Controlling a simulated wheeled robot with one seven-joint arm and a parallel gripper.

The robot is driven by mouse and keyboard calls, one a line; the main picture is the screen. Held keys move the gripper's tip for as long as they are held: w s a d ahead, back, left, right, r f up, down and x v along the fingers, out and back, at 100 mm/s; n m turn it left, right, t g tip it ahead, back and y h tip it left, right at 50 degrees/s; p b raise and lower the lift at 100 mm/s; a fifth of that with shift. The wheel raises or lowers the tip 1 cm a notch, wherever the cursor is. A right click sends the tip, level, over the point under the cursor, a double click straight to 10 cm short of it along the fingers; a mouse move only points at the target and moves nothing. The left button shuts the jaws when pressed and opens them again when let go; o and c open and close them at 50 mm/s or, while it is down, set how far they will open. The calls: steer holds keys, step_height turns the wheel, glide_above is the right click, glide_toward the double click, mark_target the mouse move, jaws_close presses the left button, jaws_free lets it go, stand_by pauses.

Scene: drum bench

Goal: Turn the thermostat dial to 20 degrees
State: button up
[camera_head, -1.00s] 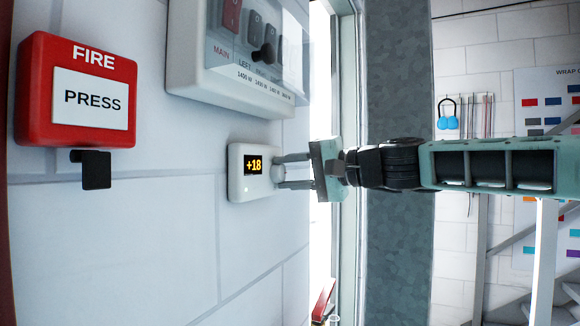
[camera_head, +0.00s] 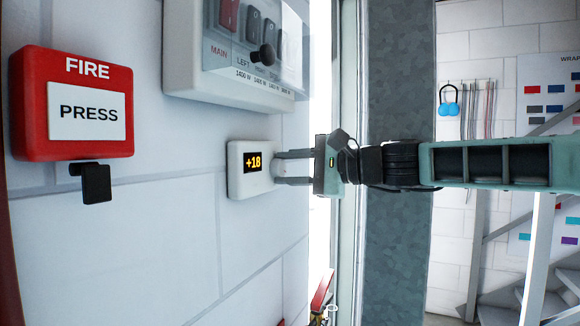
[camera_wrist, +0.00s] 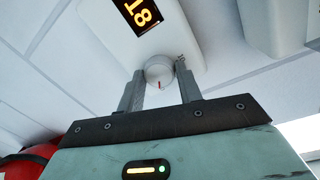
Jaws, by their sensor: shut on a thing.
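The white thermostat (camera_head: 236,184) is on the wall and its lit display (camera_head: 253,162) reads +18. In the wrist view the thermostat (camera_wrist: 113,35) is seen turned, with the display (camera_wrist: 139,13) at the top. Its round white dial (camera_wrist: 159,68) has a short red mark on the edge facing my gripper. My gripper (camera_head: 279,167) reaches in from the right, its two fingers on either side of the dial. It is shut on the dial, as the wrist view of the gripper (camera_wrist: 160,76) also shows. In the head view the fingers mostly hide the dial.
A switch box (camera_head: 230,87) with a clear cover is on the wall just above the thermostat. A red fire button (camera_head: 72,148) is at the left, with a small black piece (camera_head: 96,183) below it. The wall below the thermostat is clear.

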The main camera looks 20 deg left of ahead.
stand_by(0.3)
steer(key=o, duration=0.7)
